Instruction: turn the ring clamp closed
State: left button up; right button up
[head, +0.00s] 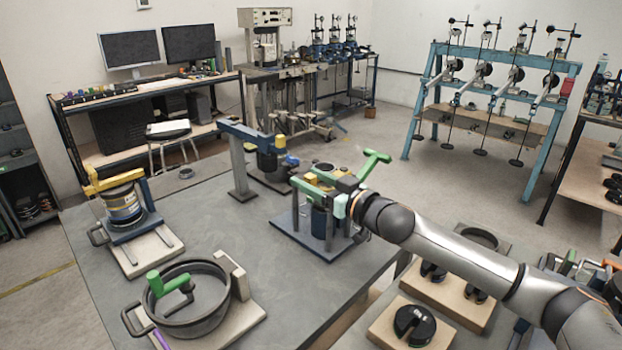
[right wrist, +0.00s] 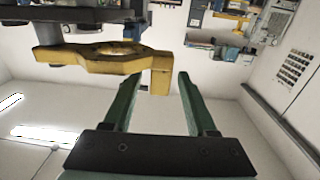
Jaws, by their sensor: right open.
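The ring clamp, seen as a yellow piece (head: 310,178), is at the top of a dark fixture on a blue base plate (head: 283,228) near the table's right edge. My right gripper (head: 303,179) reaches it from the right, its green fingers on either side of the yellow piece. In the right wrist view, the clamp (right wrist: 70,62) has a ring-shaped opening and a square tab. The tab lies between the two open fingertips of my gripper (right wrist: 155,82), with gaps visible at both sides. My gripper hides part of the fixture in the head view. My left gripper is not in view.
A blue-grey post with an arm (head: 240,170) stands left of the fixture. A black pot with a green handle (head: 195,320) and a yellow-topped fixture (head: 122,205) stand farther left. The table's middle is clear.

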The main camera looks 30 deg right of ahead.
jog(key=shift+c, duration=0.4)
grip_shut()
dwell(0.9)
